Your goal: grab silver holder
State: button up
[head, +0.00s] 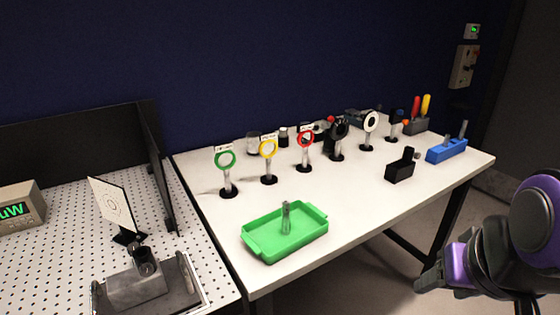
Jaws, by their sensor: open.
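A small silver holder (286,219), a metallic upright post, stands inside the green tray (312,240) near the front of the white table. My gripper (428,284) is at the lower right, in front of the table and well to the right of the tray. It is open and touches none of these things. The fingers are small and dark in this view.
A white ring mount (369,123), a black block (400,168) and a blue block (446,150) stand farther right on the table. A perforated board (75,240) with a grey fixture (137,285) is at left.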

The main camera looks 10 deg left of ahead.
aim_at(126, 289)
jog(key=k+l+u, duration=0.1)
jog(key=u, duration=1.9)
jog(key=i+j+z, duration=0.15)
jog(key=j, duration=0.2)
jog(key=i+j+z, duration=0.1)
jog(key=j, duration=0.2)
jog(key=i+j+z, duration=0.15)
jog(key=j, duration=0.2)
jog(key=j+z, duration=0.1)
jog(key=j, duration=0.25)
jog(key=i, duration=0.15)
jog(key=j+z, duration=0.1)
jog(key=k+j, duration=0.05)
jog(key=j, duration=0.05)
